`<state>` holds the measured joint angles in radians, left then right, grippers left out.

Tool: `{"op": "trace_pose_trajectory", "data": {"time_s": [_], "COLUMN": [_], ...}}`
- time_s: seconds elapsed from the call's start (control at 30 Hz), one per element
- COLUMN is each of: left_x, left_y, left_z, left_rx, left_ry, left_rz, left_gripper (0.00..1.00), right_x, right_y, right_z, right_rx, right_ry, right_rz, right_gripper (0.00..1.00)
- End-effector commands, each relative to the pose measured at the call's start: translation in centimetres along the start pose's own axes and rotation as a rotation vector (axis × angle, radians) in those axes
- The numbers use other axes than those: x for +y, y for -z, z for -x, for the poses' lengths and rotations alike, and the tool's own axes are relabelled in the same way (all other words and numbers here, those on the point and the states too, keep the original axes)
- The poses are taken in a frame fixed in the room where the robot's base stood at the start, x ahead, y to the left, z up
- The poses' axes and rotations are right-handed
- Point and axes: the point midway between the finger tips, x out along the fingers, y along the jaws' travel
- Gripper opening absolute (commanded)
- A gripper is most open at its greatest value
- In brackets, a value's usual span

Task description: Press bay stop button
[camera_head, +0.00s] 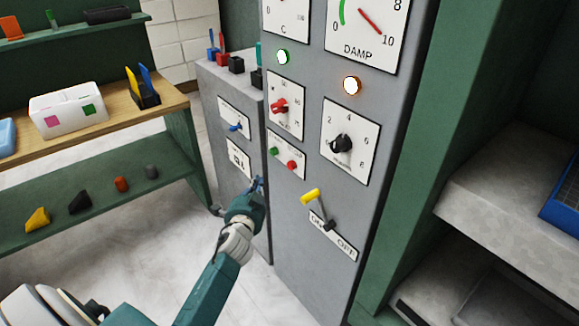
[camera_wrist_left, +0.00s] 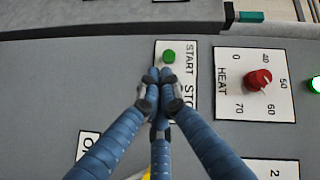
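The start/stop plate (camera_head: 283,156) is on the grey cabinet's front, with a green button (camera_head: 273,151) at left and a red button (camera_head: 291,165) at right. My left gripper (camera_head: 258,184) is below and left of this plate in the head view, its blue fingers pointing up. In the left wrist view, the fingertips (camera_wrist_left: 159,77) are together, with nothing visible between them, just below the green button (camera_wrist_left: 168,57) marked START. The STOP lettering shows beside the fingers. The red button is hidden behind them there. I cannot tell whether the fingers touch the plate. My right gripper is out of view.
A yellow-handled lever (camera_head: 311,196) sticks out below the plate. A red knob (camera_head: 280,106) and a black knob (camera_head: 341,144) are above. A lower grey cabinet (camera_head: 220,165) stands left, and a green-framed bench (camera_head: 100,130) farther left. Open floor lies between.

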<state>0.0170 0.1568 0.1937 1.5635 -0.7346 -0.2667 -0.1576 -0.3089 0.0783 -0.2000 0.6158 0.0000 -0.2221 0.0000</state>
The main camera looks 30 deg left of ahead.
Motion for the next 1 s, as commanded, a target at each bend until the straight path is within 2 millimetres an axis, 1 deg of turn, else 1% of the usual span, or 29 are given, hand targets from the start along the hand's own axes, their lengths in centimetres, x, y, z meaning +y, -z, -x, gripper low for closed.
{"op": "trace_pose_trajectory", "data": {"time_s": [0.17, 0.4, 0.6, 0.8, 1.0], "left_x": [0.5, 1.6, 2.2, 2.5, 2.4], "left_y": [0.9, 3.1, 4.7, 5.6, 5.8], "left_z": [-1.0, -3.4, -5.1, -5.9, -6.1], "left_rx": [0.001, 0.002, 0.001, 0.001, 0.001], "left_ry": [0.000, 0.000, 0.000, -0.001, 0.000], "left_rz": [0.002, 0.002, 0.003, 0.001, 0.001], "left_gripper": [0.00, 0.00, 0.00, 0.00, 0.00], "right_x": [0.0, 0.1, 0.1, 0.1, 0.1], "right_y": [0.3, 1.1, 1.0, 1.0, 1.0], "right_z": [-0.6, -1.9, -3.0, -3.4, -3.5], "right_rx": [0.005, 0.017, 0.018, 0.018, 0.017], "right_ry": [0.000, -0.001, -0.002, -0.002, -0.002], "right_rz": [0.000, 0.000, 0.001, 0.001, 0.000], "right_gripper": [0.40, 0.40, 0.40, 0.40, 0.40]}}
